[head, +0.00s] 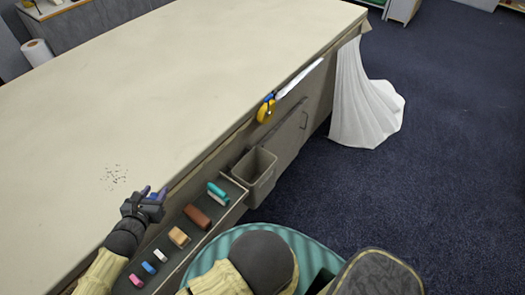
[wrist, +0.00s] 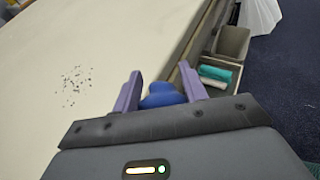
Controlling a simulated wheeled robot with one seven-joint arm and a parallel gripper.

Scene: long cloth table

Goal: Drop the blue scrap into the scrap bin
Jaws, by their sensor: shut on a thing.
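My gripper (head: 153,194) is over the near edge of the cloth table, close to the tray of small items. In the wrist view its two purple fingers (wrist: 160,77) are shut on the blue scrap (wrist: 162,96), a rounded bright blue piece. The scrap bin (head: 254,166) is a grey open-topped box at the table's side, beyond the tray and to the right of my gripper. It also shows at the upper right of the wrist view (wrist: 233,43).
A shelf-like tray (head: 226,217) along the table side holds pink, blue, white, tan, brown and teal (head: 218,193) pieces. Dark specks (head: 114,175) lie on the pale tabletop (head: 190,85). A yellow and blue tool (head: 266,108) hangs by the edge. White cloth (head: 362,100) drapes at the far end.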

